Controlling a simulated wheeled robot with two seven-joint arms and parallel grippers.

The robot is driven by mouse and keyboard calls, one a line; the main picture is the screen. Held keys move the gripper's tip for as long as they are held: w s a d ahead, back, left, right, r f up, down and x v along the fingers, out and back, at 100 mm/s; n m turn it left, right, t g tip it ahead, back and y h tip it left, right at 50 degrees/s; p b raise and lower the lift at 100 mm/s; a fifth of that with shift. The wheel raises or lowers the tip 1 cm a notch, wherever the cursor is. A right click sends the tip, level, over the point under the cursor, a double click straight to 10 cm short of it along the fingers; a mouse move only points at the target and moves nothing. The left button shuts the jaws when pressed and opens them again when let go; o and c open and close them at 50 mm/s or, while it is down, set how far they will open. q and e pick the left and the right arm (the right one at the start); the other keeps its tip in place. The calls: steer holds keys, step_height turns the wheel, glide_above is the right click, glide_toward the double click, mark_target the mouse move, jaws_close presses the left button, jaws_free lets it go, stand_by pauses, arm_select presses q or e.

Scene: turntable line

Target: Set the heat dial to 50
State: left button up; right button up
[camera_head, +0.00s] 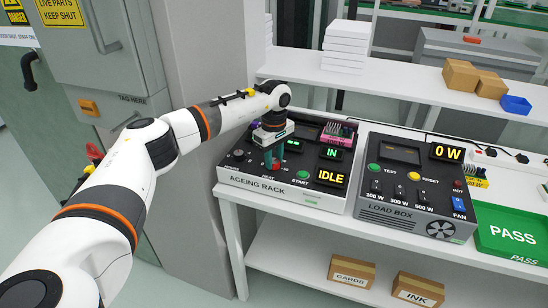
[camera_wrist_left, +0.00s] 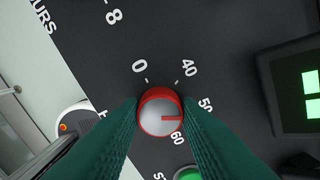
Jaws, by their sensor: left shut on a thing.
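The heat dial (camera_wrist_left: 161,112) is a round knob with a silver top and a red rim, on the black face of the ageing rack (camera_head: 285,195). Its red pointer line points right in the left wrist view, close to the 50 mark and slightly towards 60. The marks 0, 40, 50 and 60 show around it. My left gripper (camera_wrist_left: 161,116), with green fingers, is shut on the dial from both sides. In the head view my left gripper (camera_head: 272,161) comes down over the rack and mostly hides the dial. My right gripper is not in view.
A green START button (camera_head: 303,175) sits close to the dial, and an IDLE display (camera_head: 331,177) is right of it. A pink-topped part (camera_head: 338,134) stands at the rack's back. The load box (camera_head: 408,200) stands to the right, with a green PASS tray (camera_head: 510,232) beyond.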

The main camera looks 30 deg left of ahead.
mark_target(275, 161)
arm_select(q)
steer(key=shift+m, duration=0.4)
steer(key=o, duration=1)
step_height(275, 161, up, 12)
steer(key=shift+r+b, duration=0.1)
steer(key=shift+b, duration=0.4)
steer(key=shift+d, duration=0.1)
